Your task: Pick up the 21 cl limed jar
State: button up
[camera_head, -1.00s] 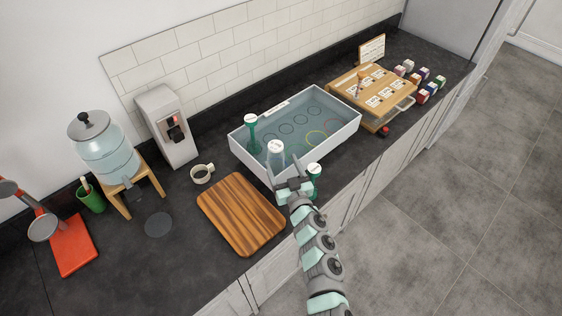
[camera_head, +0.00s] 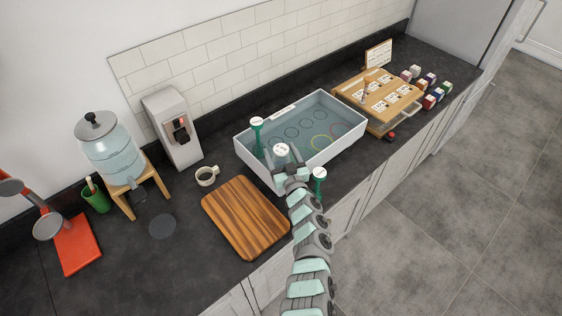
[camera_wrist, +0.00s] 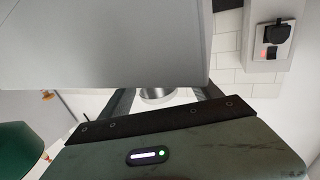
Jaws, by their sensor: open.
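A pale, cloudy glass jar (camera_head: 281,158) with a white round label on top stands at the near left corner of the white tray. It looks like the limed jar, but I cannot read the label. My gripper (camera_head: 288,171) is open at its near side, partly covering its lower part. In the wrist view, my open fingers (camera_wrist: 160,104) stand either side of a round greyish piece (camera_wrist: 157,96), probably the jar. A large grey panel hides most of it. I cannot tell whether the fingers touch it.
The white tray (camera_head: 345,140) has coloured rings on its floor. A wooden board (camera_head: 246,218) and a cup (camera_head: 206,176) lie to the left. A wooden box (camera_head: 385,95) stands behind right.

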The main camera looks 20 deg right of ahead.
aim_at(279, 146)
jog(key=shift+w+d+f+b, duration=0.1)
jog(key=shift+w+d+b, duration=0.15)
jog(key=shift+w, duration=0.25)
jog(key=shift+w+d+f+b, duration=0.1)
jog(key=shift+w+b, duration=0.1)
jog(key=shift+w, duration=0.3)
jog(key=shift+w+r+b, duration=0.1)
jog(key=shift+w+b, duration=0.2)
jog(key=shift+w, duration=0.4)
jog(key=shift+c, duration=0.3)
grip_shut()
